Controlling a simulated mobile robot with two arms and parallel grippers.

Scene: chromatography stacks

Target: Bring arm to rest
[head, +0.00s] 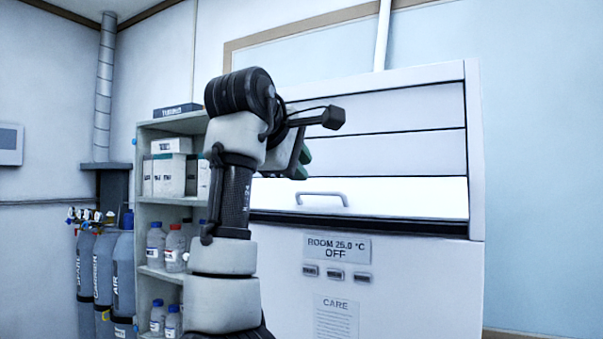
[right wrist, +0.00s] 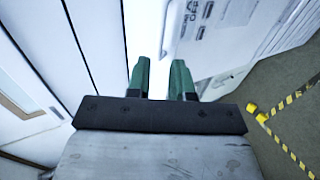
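My right arm (head: 225,245) rises in the middle of the head view, bent at the top. My right gripper (head: 302,160) is at its upper end, mostly hidden behind the wrist, with a bit of green finger showing. In the right wrist view the two green fingers of the right gripper (right wrist: 161,80) stand apart with nothing between them, so it is open and empty. My left arm and gripper do not show.
A large white cabinet (head: 410,270) with a handle (head: 322,198) and an "OFF" display (head: 336,247) stands behind and right of the arm. A shelf (head: 163,208) with bottles and boxes and several gas cylinders (head: 122,275) stand left. Yellow-black tape (right wrist: 287,102) marks the floor.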

